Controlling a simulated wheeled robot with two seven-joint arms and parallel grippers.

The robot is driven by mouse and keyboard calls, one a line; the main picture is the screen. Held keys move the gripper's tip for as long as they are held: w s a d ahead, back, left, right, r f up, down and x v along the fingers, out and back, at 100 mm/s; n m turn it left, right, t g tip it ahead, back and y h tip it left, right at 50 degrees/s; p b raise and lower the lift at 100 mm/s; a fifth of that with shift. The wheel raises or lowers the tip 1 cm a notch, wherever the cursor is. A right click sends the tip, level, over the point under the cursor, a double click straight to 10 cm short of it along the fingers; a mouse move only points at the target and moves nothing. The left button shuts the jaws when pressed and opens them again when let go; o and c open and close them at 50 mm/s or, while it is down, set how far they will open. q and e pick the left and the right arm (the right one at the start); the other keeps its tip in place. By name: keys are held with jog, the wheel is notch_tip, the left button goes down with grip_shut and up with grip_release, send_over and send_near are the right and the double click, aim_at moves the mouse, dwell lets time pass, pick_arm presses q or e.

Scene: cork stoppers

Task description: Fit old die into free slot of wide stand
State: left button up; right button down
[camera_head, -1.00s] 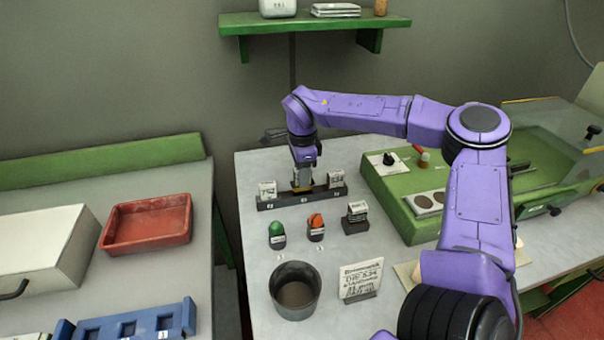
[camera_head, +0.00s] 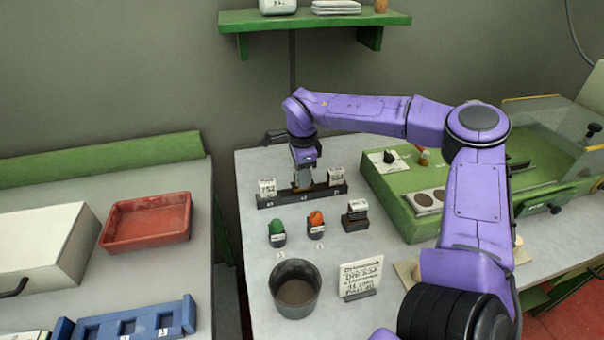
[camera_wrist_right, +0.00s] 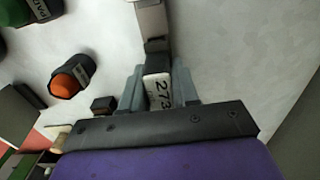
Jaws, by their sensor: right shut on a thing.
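The wide stand (camera_head: 285,200) is a long dark block near the back of the table. A pale marked die (camera_head: 267,188) stands in its left end and another (camera_head: 336,175) in its right end. My right gripper (camera_head: 303,185) points down over the stand's middle position, between these two. It is shut on a pale-topped die, whose top reads "273" in the right wrist view (camera_wrist_right: 158,90). The fingers hide most of this die in the head view, and I cannot tell how deep it sits in the slot. My left gripper is not in view.
A small dark stand (camera_head: 355,222) holding a pale-topped block is at front right. Green (camera_head: 277,228) and orange (camera_head: 316,220) stoppers stand before the wide stand. A grey pot (camera_head: 295,288) and a text card (camera_head: 361,275) are nearer. A green machine (camera_head: 400,200) borders the right.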

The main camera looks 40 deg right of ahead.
jog(key=shift+f+b, duration=0.5)
jog(key=shift+f, duration=0.5)
dwell(0.5)
jog(key=c, duration=0.8)
grip_release()
jog(key=shift+r, duration=0.15)
notch_tip(320, 180, up, 10)
jog(key=shift+r, duration=0.15)
